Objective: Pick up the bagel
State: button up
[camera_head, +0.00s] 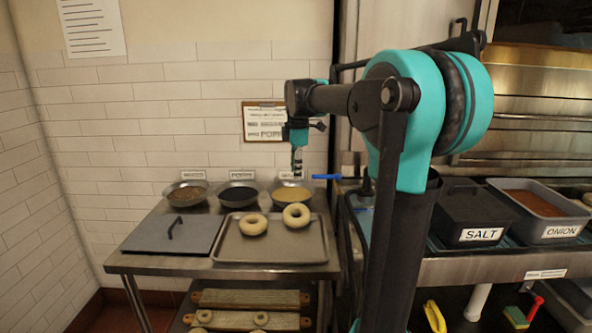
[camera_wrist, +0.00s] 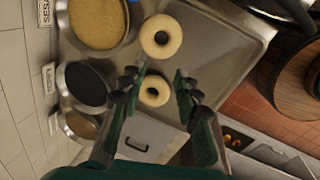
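Two pale ring bagels lie on a grey metal tray (camera_head: 285,252). The left bagel (camera_head: 253,224) is near the tray's left side, and the right bagel (camera_head: 296,215) is beside it, towards the back. My gripper (camera_head: 297,172) hangs above the back of the table, clear of the bagels. In the wrist view my gripper (camera_wrist: 160,82) is open and empty. The left bagel (camera_wrist: 154,92) shows between its fingers, farther below, and the right bagel (camera_wrist: 161,36) shows beyond the fingertips. Both bagels are fully visible in the head view.
Bowls of toppings stand behind the tray, including a golden one (camera_head: 290,194) and a black one (camera_head: 238,195). A flat grey lid (camera_head: 172,235) with a handle lies left of the tray. More bagels rest on boards (camera_head: 250,298) below. Salt (camera_head: 478,215) and onion (camera_head: 540,212) bins stand right.

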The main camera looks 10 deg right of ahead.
jog(key=o, duration=1)
